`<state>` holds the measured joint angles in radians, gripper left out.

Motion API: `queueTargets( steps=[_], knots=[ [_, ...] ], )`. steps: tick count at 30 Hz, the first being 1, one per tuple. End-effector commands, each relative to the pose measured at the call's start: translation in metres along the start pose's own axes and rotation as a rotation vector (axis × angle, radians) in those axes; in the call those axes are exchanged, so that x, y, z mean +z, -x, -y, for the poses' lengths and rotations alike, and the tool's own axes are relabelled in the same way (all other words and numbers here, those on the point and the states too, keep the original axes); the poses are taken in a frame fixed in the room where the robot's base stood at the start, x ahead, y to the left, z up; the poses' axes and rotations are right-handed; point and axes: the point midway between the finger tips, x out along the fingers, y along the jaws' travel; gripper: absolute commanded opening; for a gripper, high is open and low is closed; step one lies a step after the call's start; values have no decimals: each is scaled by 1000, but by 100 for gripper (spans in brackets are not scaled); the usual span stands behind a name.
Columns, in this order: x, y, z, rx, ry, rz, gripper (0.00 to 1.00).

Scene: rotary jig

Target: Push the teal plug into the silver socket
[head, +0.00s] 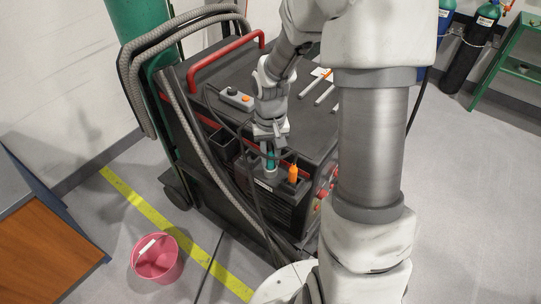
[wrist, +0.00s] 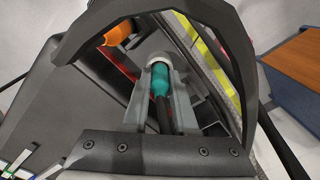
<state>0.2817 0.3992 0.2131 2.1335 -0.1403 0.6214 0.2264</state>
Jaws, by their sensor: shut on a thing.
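The teal plug (wrist: 160,80) is between the grey fingers of my gripper (wrist: 161,98) in the wrist view, with a black cable running back from it. In the head view the plug (head: 270,158) points down, below my gripper (head: 270,138), over the front of the dark machine. My gripper is shut on the plug. A pale silvery ring (wrist: 158,62) shows at the plug's far end, apparently the silver socket's rim. The fingers and plug hide most of it, and I cannot tell how deep the plug sits.
An orange plug (head: 293,173) stands just right of the teal one. A grey control box (head: 236,98) and pale rods lie on the machine top (head: 225,68). Thick grey hoses (head: 190,120) hang at its left side. A pink bucket (head: 156,262) stands on the floor.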

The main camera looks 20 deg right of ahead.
Motion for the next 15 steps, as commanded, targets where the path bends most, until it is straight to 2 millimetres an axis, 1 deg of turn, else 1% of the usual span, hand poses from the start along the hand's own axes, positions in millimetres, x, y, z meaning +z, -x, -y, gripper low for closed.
queueTargets(
  steps=[7, 11, 12, 14, 15],
  knots=[
    [0, -1, 0, 0, 0, 0, 0],
    [0, -5, 0, 1, 1, 0, 0],
    [0, -4, 0, 1, 1, 0, 31],
    [0, -4, 0, 1, 1, 0, 42],
    [0, -4, 0, 1, 1, 0, 49]
  ],
)
